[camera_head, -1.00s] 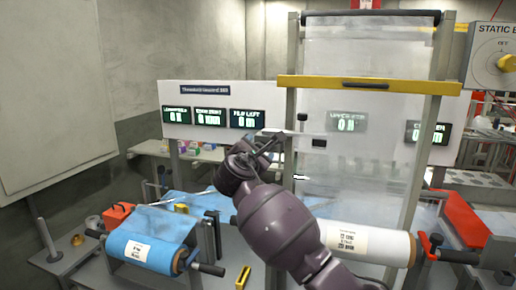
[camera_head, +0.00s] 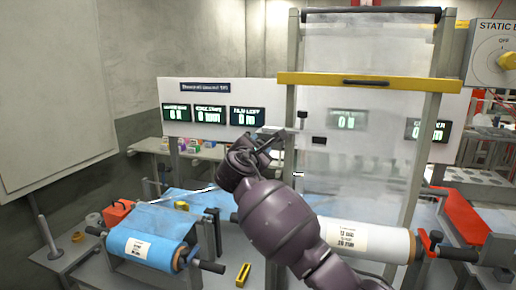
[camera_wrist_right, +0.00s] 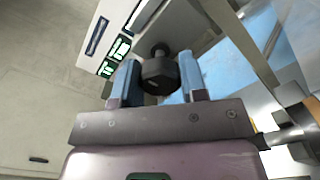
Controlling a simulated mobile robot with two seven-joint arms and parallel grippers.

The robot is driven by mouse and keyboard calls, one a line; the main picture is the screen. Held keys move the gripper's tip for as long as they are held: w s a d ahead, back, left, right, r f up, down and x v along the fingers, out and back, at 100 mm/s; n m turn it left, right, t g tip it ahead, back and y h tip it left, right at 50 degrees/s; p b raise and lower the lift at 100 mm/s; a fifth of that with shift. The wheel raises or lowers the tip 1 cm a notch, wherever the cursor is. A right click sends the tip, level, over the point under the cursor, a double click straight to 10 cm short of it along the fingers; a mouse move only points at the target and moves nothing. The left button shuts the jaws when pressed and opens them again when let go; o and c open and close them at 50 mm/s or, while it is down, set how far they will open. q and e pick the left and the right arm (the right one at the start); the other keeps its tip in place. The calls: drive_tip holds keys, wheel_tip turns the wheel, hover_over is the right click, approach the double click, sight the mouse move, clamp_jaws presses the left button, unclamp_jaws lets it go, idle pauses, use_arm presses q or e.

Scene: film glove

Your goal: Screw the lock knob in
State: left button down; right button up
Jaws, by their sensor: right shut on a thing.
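My right gripper (camera_head: 266,142) is raised in front of the left post of the film frame, below the display panel. In the right wrist view its two blue fingers (camera_wrist_right: 158,74) are shut on a dark, faceted lock knob (camera_wrist_right: 160,76). A dark rounded piece shows just beyond the knob. In the head view the arm and fingers hide the held knob, and I cannot tell whether it touches the post. My left gripper is not in view.
The film frame (camera_head: 432,150) has a yellow crossbar (camera_head: 375,81). A white film roll (camera_head: 380,242) lies low behind my right arm. A blue roll (camera_head: 150,250) sits at left, near a red block (camera_head: 118,212). A display panel (camera_head: 200,92) stands behind.

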drive_tip(key=shift+m, duration=0.3)
drive_tip(key=m+b, duration=0.2)
drive_tip(key=m, duration=0.3)
drive_tip(key=shift+f+m, duration=0.1)
drive_tip(key=shift+m, duration=0.3)
drive_tip(key=o, duration=0.9)
drive_tip(key=shift+o, duration=0.2)
drive_tip(key=shift+s, duration=0.1)
